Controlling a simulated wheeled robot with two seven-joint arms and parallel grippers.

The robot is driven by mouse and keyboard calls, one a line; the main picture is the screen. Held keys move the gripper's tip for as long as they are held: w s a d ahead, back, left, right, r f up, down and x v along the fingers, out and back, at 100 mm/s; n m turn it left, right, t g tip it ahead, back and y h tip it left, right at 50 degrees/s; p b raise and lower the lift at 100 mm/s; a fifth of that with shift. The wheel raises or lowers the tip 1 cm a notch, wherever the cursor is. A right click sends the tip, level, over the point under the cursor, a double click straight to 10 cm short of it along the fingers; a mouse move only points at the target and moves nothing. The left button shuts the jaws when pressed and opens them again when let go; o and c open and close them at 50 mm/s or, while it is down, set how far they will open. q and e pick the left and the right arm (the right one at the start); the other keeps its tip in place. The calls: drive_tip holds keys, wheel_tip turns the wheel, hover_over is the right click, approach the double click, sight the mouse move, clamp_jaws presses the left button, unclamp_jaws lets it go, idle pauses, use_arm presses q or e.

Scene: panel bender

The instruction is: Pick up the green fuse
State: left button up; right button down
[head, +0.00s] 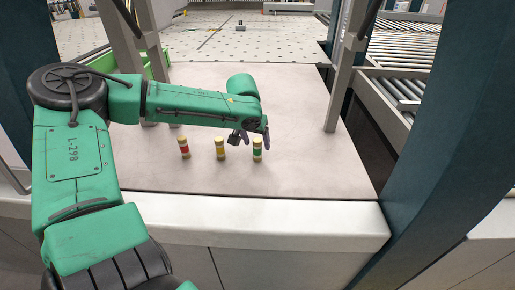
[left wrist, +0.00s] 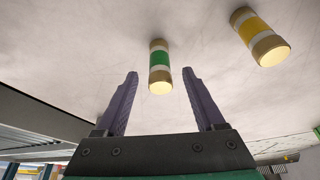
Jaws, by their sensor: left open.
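The green fuse (head: 257,150) stands upright on the table, at the right end of a row of three fuses. It has gold ends and a green band. My left gripper (head: 249,137) is just behind and above it in the head view. In the left wrist view the gripper (left wrist: 163,82) is open, and the green fuse (left wrist: 159,66) shows between and just beyond its two fingertips. Nothing is held. My right gripper is not in view.
The yellow fuse (head: 220,149) stands left of the green one and also shows in the left wrist view (left wrist: 260,37). A red fuse (head: 184,148) stands farther left. Grey posts (head: 346,80) flank the table. The table (head: 310,160) is clear to the right.

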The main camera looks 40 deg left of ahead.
sight(257, 149)
use_arm(q)
drive_tip(key=x, duration=0.3)
drive_tip(key=shift+s+p, duration=0.3)
drive_tip(key=shift+w+f, duration=0.25)
drive_tip(key=shift+f, duration=0.25)
clamp_jaws()
